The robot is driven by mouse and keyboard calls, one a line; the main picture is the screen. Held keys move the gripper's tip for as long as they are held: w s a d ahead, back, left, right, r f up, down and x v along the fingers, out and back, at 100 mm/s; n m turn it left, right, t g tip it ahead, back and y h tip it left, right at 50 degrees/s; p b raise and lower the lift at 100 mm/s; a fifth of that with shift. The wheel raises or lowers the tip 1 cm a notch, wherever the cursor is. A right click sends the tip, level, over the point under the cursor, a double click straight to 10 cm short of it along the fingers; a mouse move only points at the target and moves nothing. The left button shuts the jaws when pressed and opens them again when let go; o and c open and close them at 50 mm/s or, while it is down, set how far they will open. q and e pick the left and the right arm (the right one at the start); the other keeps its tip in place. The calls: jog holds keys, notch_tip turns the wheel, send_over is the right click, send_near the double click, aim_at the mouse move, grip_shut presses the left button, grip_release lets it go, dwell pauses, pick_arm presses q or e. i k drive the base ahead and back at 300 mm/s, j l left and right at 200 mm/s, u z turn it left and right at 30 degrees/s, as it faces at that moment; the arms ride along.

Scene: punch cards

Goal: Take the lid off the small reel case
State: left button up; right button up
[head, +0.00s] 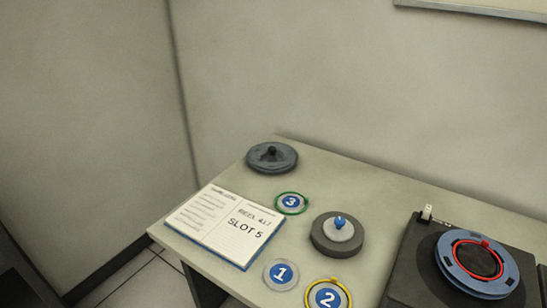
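Two round grey things could be the small reel case or parts of it. A flat dark grey round piece with a black knob (272,157) lies at the table's back left corner. A thicker dark grey round case (325,246) stands near the middle, with a lighter grey disc and blue knob (339,228) at its top. I cannot tell whether the flat piece is a lid lying alone or a closed case, nor whether the lighter disc is a lid or a reel. Neither of my grippers is in view.
An open book reading "SLOT 5" (226,226) lies at the table's left edge. Blue numbered discs lie nearby: 3 in a green ring (291,203), 1 (281,274), 2 in a yellow ring (327,297). A black machine (410,277) with a blue reel (451,265) stands right.

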aim_at(268, 158)
jog(key=i+j, duration=0.1)
jog(key=j, duration=0.25)
jog(key=i+j, duration=0.15)
jog(key=j, duration=0.15)
jog(key=i+j, duration=0.1)
jog(key=j, duration=0.25)
jog(key=i+j, duration=0.15)
jog(key=j, duration=0.15)
jog(key=i+j, duration=0.1)
jog(key=j, duration=0.25)
jog(key=z, duration=1.55)
